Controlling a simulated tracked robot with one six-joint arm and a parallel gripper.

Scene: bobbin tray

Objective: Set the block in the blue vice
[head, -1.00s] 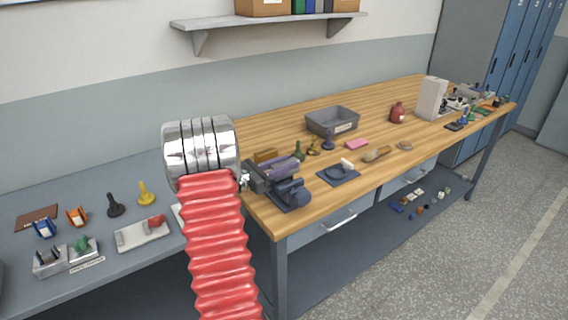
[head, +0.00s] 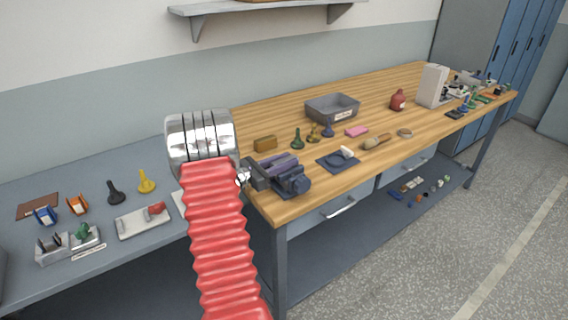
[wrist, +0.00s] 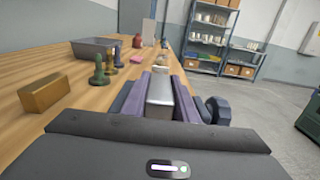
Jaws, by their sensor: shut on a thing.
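The blue vice (head: 295,183) sits at the near left corner of the wooden bench, its dark blue knob facing the front. In the wrist view the knob and a jaw of the vice (wrist: 217,111) show to the right of my fingers, with another dark blue part to their left. My gripper (head: 281,161) has purple fingers, shut on a grey metal block (wrist: 160,92) that lies between them in the wrist view. The fingers are at the vice, over or within its gap; how deep the block sits is hidden. In the head view the fingers hide the block.
A brass-coloured block (head: 265,144) and several pawn-like pieces (head: 298,139) stand just behind the vice. A dark blue pad (head: 338,162) lies to its right, a grey bin (head: 332,107) farther back. A lower grey bench (head: 90,175) with small items is at left.

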